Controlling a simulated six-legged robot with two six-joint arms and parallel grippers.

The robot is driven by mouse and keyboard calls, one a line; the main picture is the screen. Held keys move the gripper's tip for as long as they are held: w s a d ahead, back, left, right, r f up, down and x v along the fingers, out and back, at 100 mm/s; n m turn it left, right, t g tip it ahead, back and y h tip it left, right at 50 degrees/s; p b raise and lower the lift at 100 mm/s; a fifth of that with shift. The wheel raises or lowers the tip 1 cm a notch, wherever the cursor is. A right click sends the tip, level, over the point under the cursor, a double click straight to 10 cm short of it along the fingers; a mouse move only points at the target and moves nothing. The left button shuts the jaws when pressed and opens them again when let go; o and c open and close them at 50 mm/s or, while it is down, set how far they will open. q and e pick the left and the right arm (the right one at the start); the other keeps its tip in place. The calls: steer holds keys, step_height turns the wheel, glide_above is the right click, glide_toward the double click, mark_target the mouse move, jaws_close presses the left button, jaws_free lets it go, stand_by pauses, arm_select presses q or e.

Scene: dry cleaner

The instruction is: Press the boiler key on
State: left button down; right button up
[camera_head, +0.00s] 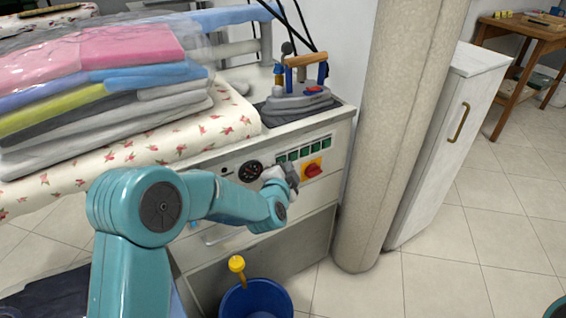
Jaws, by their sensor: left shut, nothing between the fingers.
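The ironing station's control panel (228,167) faces me below the ironing board. It has a row of green keys (304,150), a round black gauge (250,171) and a red rotary switch (313,170) on a yellow plate. My left gripper (291,176) is shut and empty, held at the panel between the gauge and the red switch, just below the green keys. I cannot tell whether its tip touches the panel. The gripper hides part of the panel. Which key is the boiler key cannot be read. My right gripper is not in view.
Folded laundry (110,85) is stacked on the floral board at left. A steam iron (300,92) rests on top of the station. A blue bucket (256,300) stands below. A column (385,130) and white cabinet (455,140) stand at right.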

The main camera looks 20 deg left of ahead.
arm_select(q)
steer(key=shift+w+a, duration=0.15)
stand_by(0.4)
steer(key=shift+s+d, duration=0.3)
steer(key=shift+d, duration=0.05)
stand_by(0.3)
steer(key=s+d, duration=0.3)
steer(key=d, duration=0.1)
steer(key=shift+s+d, duration=0.35)
